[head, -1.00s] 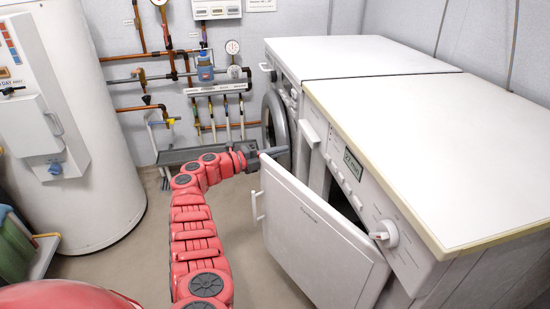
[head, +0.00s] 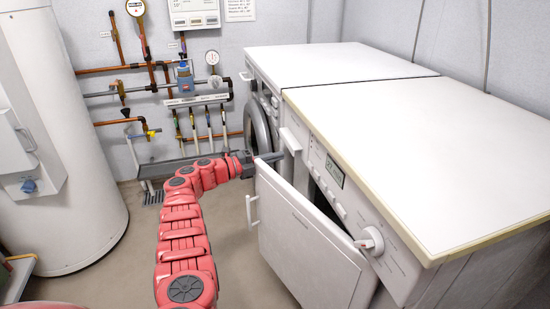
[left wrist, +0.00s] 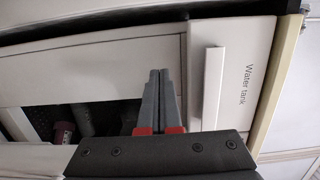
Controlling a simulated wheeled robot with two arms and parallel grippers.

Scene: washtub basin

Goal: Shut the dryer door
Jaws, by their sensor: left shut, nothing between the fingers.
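The dryer (head: 480,160) stands at the right, with its white door (head: 305,245) swung partly open at an angle to the front. A white handle (head: 252,212) is on the door's left edge. My left gripper (head: 270,158) is shut and empty at the door's upper free corner; I cannot tell if it touches the door. In the left wrist view, the shut fingers (left wrist: 158,78) point toward the dryer front, just left of the water tank drawer handle (left wrist: 212,88). A dark opening with a pink object (left wrist: 64,133) shows beside them. My right gripper is out of view.
A second white machine (head: 330,62) with a round door stands behind the dryer. Pipes and gauges cover the back wall. A white cylindrical tank (head: 60,130) stands at the left. The floor (head: 230,250) between tank and door is clear.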

